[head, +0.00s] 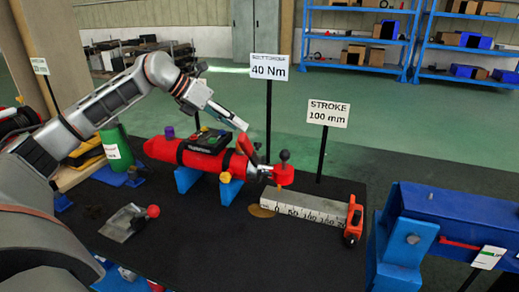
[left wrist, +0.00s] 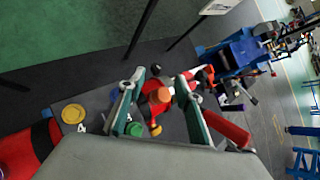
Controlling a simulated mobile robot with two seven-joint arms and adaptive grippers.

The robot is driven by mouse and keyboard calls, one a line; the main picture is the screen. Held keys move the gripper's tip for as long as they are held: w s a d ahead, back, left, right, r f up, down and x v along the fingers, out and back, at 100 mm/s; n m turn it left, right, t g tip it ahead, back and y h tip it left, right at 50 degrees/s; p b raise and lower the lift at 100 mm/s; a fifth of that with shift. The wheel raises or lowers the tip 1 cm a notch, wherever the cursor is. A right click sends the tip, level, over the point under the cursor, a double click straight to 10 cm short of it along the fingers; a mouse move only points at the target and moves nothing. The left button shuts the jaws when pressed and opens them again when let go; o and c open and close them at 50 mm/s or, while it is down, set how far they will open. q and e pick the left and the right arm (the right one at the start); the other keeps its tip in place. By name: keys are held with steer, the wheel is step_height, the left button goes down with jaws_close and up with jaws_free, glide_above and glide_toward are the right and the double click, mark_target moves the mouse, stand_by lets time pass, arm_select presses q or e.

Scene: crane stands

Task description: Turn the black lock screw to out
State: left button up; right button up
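A dark round knob (left wrist: 156,69), apparently the same screw, shows just beyond the fingertips in the left wrist view. My left gripper (head: 238,123) is above and left of the screw in the head view, over the end of the red cylinder (head: 200,157). In the left wrist view my left gripper (left wrist: 155,85) is open, with red and orange parts (left wrist: 158,96) below between its fingers. Its fingers do not touch the screw. My right gripper is out of view.
Sign posts (head: 269,66) and (head: 328,114) stand behind. A blue stand (head: 405,240) is at the right.

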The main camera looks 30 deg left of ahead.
mark_target(258, 145)
arm_select(q)
steer(key=shift+w+f, duration=0.2)
steer(key=shift+f, duration=0.8)
steer(key=shift+w+d+f, duration=0.2)
steer(key=shift+d, duration=0.15)
steer(key=x, duration=0.6)
steer(key=shift+w+d+f+b, duration=0.1)
steer(key=shift+w+f+b, duration=0.15)
steer(key=shift+b, duration=0.1)
steer(key=shift+s, duration=0.1)
jaws_close()
